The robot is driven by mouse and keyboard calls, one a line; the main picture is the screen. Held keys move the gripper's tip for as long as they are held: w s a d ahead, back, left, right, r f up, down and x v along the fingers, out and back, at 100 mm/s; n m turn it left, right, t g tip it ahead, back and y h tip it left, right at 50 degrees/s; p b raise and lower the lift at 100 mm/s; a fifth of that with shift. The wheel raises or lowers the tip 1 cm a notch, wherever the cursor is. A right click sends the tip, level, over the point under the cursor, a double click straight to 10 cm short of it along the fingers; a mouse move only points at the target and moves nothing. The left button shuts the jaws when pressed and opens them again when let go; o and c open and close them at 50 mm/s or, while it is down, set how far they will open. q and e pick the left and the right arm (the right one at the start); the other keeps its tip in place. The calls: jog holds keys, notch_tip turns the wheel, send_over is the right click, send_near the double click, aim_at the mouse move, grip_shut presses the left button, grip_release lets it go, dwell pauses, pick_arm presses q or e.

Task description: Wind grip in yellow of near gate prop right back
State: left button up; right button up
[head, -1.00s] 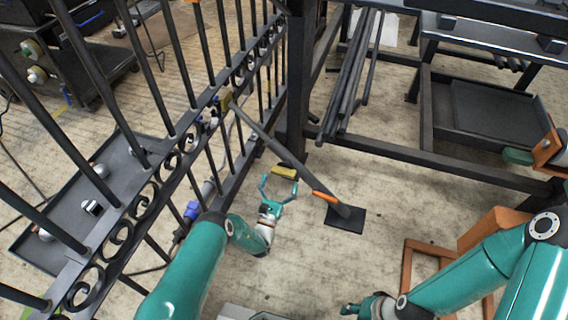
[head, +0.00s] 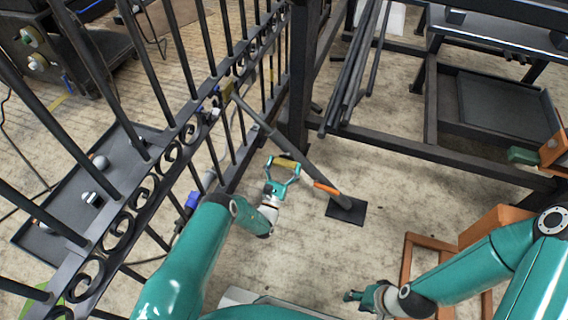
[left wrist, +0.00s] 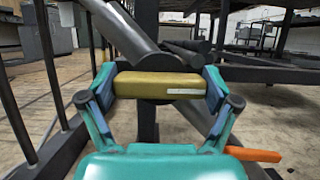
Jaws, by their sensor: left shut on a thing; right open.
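The near gate prop (head: 262,125) is a dark tube slanting from a yellowish bracket on the gate (head: 170,160) down to a square black foot plate (head: 346,209) on the floor. The yellow grip (head: 287,163) is a short bar beside the prop's middle. My left gripper (head: 282,170) is shut on it. In the left wrist view the yellow grip (left wrist: 160,85) lies across between both fingers, in front of the prop; how it joins the prop is hidden. An orange lever (head: 327,187) sits lower on the prop. My right gripper (head: 353,296) is open and empty, low over the floor.
A dark steel frame with a bundle of bars (head: 355,80) stands behind the prop. A grey tray (head: 85,195) with small parts lies beyond the gate. An orange stand (head: 430,240) is at the right. Floor around the foot plate is clear.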

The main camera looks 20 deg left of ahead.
pick_arm(q)
jog(key=shift+m, duration=0.4)
